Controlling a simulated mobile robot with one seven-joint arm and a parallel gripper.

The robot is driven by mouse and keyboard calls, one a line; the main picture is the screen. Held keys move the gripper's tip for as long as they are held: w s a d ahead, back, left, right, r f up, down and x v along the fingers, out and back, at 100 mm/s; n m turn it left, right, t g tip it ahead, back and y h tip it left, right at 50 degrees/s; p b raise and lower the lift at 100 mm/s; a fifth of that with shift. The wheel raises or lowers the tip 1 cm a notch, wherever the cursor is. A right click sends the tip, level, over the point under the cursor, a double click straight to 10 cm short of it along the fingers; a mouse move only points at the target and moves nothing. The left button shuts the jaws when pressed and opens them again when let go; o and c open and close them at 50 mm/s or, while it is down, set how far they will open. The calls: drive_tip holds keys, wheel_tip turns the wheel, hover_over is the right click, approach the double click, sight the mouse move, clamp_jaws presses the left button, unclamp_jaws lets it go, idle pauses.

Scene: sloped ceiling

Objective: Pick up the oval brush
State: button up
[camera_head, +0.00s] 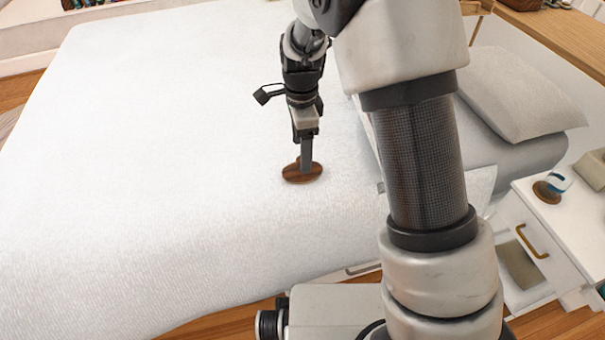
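The oval brush (291,174) is a small brown wooden oval lying on the white bedspread, near the middle of the view. My gripper (306,166) points down right at it, and its fingers cover part of the brush's middle and upper right. The fingers show edge-on as one grey strip, so I cannot tell whether they are apart or closed. I also cannot tell whether they touch the brush.
The white bed (150,160) is wide and clear left of the brush. Pillows (518,95) lie at the upper right. A white nightstand (570,232) with small items, including a brown round object (546,192), stands at the right. Wooden floor shows along the bottom.

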drive_tip(key=f, duration=0.2)
drive_tip(key=f+b, duration=0.1)
drive_tip(key=f, duration=0.1)
drive_tip(key=f+b, duration=0.1)
drive_tip(key=f, duration=0.1)
drive_tip(key=shift+w+d, duration=0.1)
drive_tip(key=shift+w, duration=0.15)
drive_tip(key=shift+r, duration=0.15)
drive_tip(key=c, duration=1.2)
drive_tip(key=shift+r+p, duration=1.45)
drive_tip(key=shift+r, duration=3.55)
